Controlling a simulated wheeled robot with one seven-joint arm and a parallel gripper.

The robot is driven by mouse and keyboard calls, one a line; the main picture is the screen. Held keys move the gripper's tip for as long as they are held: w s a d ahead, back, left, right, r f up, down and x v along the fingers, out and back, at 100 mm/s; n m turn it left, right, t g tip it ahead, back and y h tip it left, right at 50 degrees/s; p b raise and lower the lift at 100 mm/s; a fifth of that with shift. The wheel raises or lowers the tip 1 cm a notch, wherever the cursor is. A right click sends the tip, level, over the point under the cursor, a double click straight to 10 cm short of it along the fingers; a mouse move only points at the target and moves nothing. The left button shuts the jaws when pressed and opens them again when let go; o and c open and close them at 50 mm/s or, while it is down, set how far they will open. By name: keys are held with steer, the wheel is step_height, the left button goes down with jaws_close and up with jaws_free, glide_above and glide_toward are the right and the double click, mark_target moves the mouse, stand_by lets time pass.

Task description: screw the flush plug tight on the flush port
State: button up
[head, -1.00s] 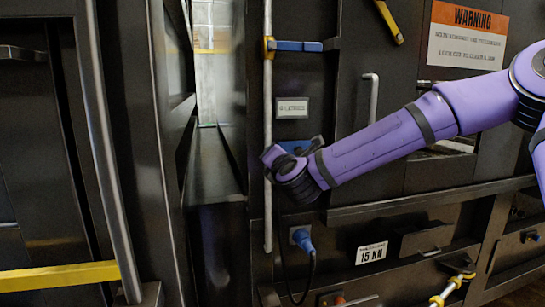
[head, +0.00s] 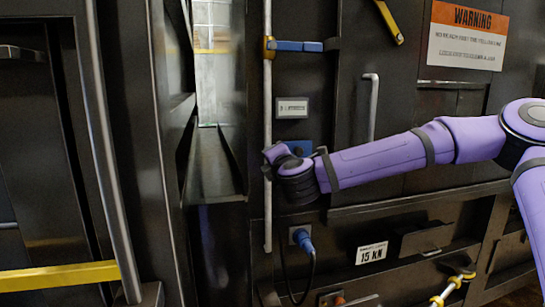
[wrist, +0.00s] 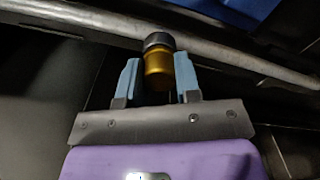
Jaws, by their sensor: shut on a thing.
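In the wrist view, my gripper (wrist: 158,78) has its two pale blue fingers on either side of a brass-yellow cylinder with a dark end, which appears to be the flush plug (wrist: 158,66). The dark end points away from my palm, towards a grey pipe. I cannot tell whether it touches anything there. In the head view, my gripper (head: 270,160) is beside the upright grey pipe (head: 268,100), in front of the dark machine face. The plug cannot be made out in the head view. I cannot identify the flush port in either view.
A blue fitting (head: 299,147) shows just behind my wrist. Below are a blue connector with a cable (head: 303,240) and a "15 KN" label (head: 371,253). A grey handle (head: 373,105) stands out to the right.

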steer(key=shift+m, duration=1)
steer(key=o, duration=1)
steer(key=shift+c, duration=0.3)
